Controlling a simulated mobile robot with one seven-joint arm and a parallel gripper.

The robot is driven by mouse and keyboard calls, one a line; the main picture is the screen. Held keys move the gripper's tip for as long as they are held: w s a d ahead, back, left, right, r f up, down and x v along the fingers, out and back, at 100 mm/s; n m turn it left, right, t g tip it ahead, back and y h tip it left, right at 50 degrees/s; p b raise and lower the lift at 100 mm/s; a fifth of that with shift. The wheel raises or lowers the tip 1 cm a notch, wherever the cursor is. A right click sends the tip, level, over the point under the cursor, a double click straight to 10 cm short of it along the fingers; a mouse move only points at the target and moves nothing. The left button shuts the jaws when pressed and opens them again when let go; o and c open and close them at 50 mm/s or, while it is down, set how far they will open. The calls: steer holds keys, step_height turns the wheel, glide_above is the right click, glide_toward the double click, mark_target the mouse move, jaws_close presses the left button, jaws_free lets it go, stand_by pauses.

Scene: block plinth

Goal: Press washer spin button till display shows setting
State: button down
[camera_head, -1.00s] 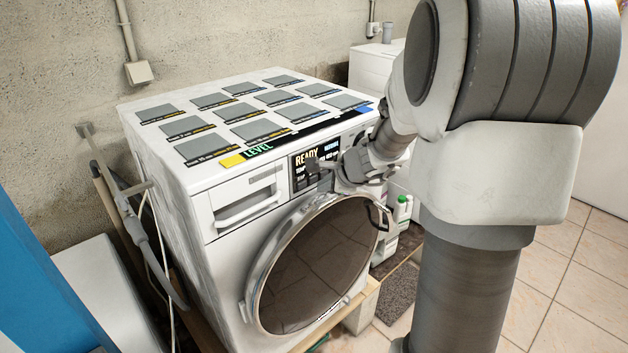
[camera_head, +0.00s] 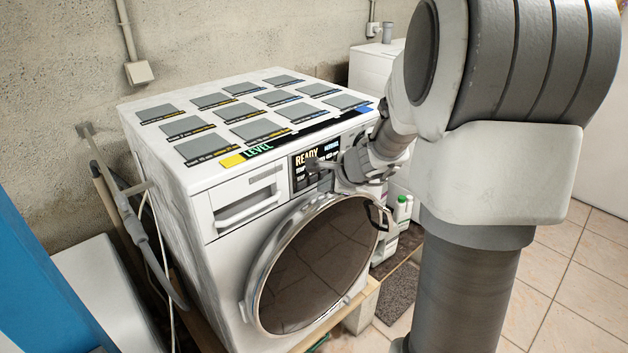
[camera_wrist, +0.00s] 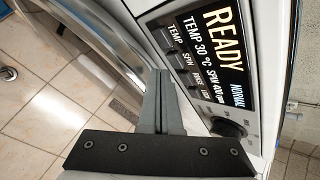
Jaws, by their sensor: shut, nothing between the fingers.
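The white washer (camera_head: 222,255) faces me with its dark round door. Its display (camera_head: 302,160) reads READY and NORMAL; in the wrist view the display (camera_wrist: 212,55) also reads TEMP 30 °C and SPIN 400 rpm. Beside it runs a row of small dark buttons labelled TEMP, SPIN, RINSE and one unclear label. The spin button (camera_wrist: 175,60) is second from the top. My gripper (camera_wrist: 161,75) is shut and empty, its fingertips close to the spin button. I cannot tell whether they touch it.
A dark knob (camera_wrist: 229,127) sits below the buttons in the wrist view. The open-handled drawer (camera_head: 245,203) is left of the display. Several grey tiles lie on the washer top. Bottles (camera_head: 402,210) stand right of the washer. Tiled floor is clear at right.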

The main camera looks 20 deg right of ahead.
steer(key=shift+w, duration=0.1)
steer(key=shift+w+a, duration=0.15)
steer(key=shift+w, duration=0.2)
steer(key=shift+w+a, duration=0.15)
steer(key=shift+w, duration=0.2)
stand_by(0.8)
stand_by(0.3)
steer(key=shift+s+d+b, duration=0.25)
steer(key=shift+s+b, duration=0.15)
steer(key=shift+s, duration=0.35)
steer(key=shift+s, duration=0.1)
steer(key=s, duration=0.1)
steer(key=s+d+b, duration=0.1)
steer(key=s, duration=0.2)
steer(key=shift+s+d, duration=0.3)
steer(key=shift+d, duration=0.1)
steer(key=shift+r, duration=0.1)
stand_by(2.9)
